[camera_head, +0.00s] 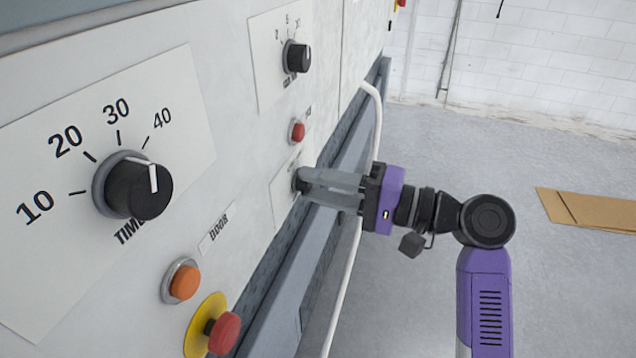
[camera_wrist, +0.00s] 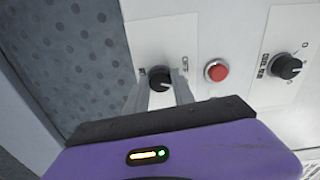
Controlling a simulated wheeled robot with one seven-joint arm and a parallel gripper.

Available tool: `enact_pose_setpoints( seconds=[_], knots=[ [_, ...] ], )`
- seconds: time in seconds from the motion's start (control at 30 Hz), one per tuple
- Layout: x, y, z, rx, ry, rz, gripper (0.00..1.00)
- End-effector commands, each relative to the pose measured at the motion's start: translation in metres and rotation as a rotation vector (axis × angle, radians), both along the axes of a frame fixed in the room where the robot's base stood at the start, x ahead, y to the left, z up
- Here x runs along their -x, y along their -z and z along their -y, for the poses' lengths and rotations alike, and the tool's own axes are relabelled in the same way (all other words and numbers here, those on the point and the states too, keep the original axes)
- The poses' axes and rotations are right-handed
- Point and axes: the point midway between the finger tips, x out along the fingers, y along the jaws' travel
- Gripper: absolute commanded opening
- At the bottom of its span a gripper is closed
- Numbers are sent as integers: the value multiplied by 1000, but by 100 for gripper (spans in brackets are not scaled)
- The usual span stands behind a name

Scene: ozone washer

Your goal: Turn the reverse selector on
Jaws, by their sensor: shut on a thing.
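The selector knob (camera_wrist: 160,78), small and black, sits on a white plate (camera_wrist: 165,38) low on the washer's panel. In the head view its dark edge (camera_head: 299,181) shows at the tips of my gripper (camera_head: 305,182). In the wrist view the two grey fingers of my gripper (camera_wrist: 160,84) stand on either side of the knob and are shut on it.
A red button (camera_wrist: 216,70) sits beside the selector plate, with another black knob (camera_wrist: 286,66) beyond it. The head view shows the timer knob (camera_head: 140,187), an orange button (camera_head: 184,282) and a red emergency button (camera_head: 223,333) nearer. A pale hose (camera_head: 377,125) runs behind my gripper. Cardboard (camera_head: 590,208) lies on the floor.

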Motion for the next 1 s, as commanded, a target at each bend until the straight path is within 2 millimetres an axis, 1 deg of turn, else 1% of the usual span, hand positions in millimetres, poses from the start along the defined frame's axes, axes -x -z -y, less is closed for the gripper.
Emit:
enact_pose_setpoints(
  seconds=[0.07,0.1,0.17,0.2,0.47,0.57,0.67,0.8,1.0],
  knots=[
    [-1,1,1,0,3,-2,0],
    [-1,1,1,0,3,-1,38],
    [-1,1,1,0,3,-1,50],
    [0,1,1,0,2,-1,52],
    [0,0,1,1,1,0,52],
    [1,1,5,0,3,0,52],
    [5,2,16,1,4,2,52],
    [14,2,38,0,6,1,52],
    [26,1,63,0,5,0,52]
  ],
)
